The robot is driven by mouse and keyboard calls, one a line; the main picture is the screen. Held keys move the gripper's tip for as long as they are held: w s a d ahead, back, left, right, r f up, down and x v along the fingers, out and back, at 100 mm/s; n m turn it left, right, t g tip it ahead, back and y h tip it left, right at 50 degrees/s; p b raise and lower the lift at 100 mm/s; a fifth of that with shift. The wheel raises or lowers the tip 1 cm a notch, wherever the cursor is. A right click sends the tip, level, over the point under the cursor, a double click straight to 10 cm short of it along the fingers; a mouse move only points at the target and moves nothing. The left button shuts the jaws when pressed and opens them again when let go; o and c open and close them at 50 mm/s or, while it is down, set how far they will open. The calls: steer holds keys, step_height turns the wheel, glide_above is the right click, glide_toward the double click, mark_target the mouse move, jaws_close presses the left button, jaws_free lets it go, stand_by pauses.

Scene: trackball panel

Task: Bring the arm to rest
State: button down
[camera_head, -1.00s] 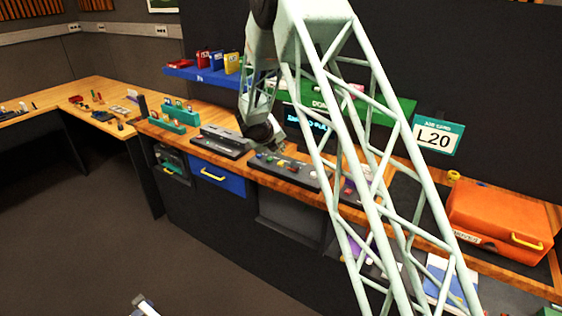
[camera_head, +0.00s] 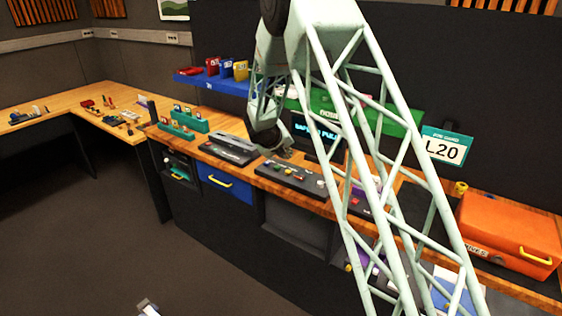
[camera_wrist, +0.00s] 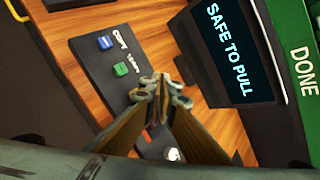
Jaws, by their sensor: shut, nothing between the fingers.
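My gripper (camera_wrist: 160,88) is shut and empty in the wrist view. It is above the wooden bench, over the dark trackball panel (camera_wrist: 95,62) with its blue and green buttons. In the head view my gripper (camera_head: 285,151) is small and dark above the bench, near the back edge of the panel (camera_head: 295,180). My pale green lattice arm crosses the right half of that view and hides part of the bench. A screen (camera_wrist: 232,50) beside the gripper reads "SAFE TO PULL".
A grey device (camera_head: 230,150) and a teal rack (camera_head: 183,120) stand left of the panel. An orange case (camera_head: 508,235) stands at the right. A blue shelf (camera_head: 215,83) and a green board (camera_head: 390,120) are behind. The blue drawer (camera_head: 222,178) is below the benchtop.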

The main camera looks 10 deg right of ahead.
steer(key=s+d+r+m+g+b, duration=0.1)
steer(key=s+d+r+m, duration=0.2)
steer(key=s+r+m, duration=0.3)
steer(key=s+d+r+m+h, duration=0.1)
steer(key=s+d+r+m, duration=0.25)
steer(key=s+r, duration=0.55)
steer(key=s+d+r+m+g+b, duration=0.1)
steer(key=s+d+r+m, duration=0.2)
steer(key=s+r+m, duration=0.3)
steer(key=s+d+r+m+g, duration=0.1)
steer(key=s+r+m, duration=0.3)
steer(key=s, duration=0.7)
steer(key=s+r+m, duration=0.3)
steer(key=s+m, duration=0.2)
steer(key=s, duration=0.5)
steer(key=s+a+m+y, duration=0.2)
steer(key=s+a+m, duration=0.1)
steer(key=s, duration=0.8)
steer(key=s+a+f+m+y+b, duration=0.1)
steer(key=s+a+m+y, duration=0.1)
steer(key=s+m, duration=0.4)
steer(key=s+a+f+m+y+b, duration=0.1)
steer(key=s+a+m, duration=0.4)
steer(key=s, duration=1.1)
steer(key=shift+g+y, duration=0.4)
